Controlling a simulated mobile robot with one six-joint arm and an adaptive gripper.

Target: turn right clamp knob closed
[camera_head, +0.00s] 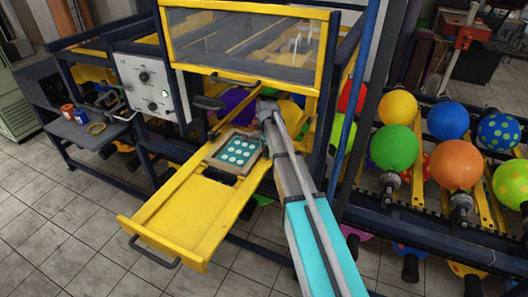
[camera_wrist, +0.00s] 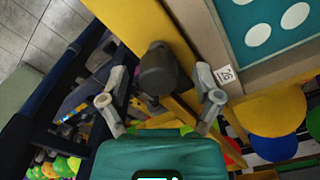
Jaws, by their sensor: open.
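My gripper (camera_wrist: 160,98) is open in the wrist view, with one finger on each side. A dark rounded clamp knob (camera_wrist: 159,69) shows between and just beyond the fingertips, with gaps on both sides. It sits by the yellow rail, close to the framed teal print plate with white dots (camera_wrist: 275,25). In the head view my gripper (camera_head: 266,112) is at the right rear of the print plate (camera_head: 237,151). My gripper and arm largely hide the right knob there. Another dark clamp knob (camera_head: 207,103) shows on the left side.
A yellow pull-out tray (camera_head: 190,215) extends to the front. A yellow-framed clear guard (camera_head: 243,40) stands above the work area. A blue post (camera_head: 357,95) rises right of my arm. Balloons, including an orange one (camera_head: 457,164), fill the rack at right.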

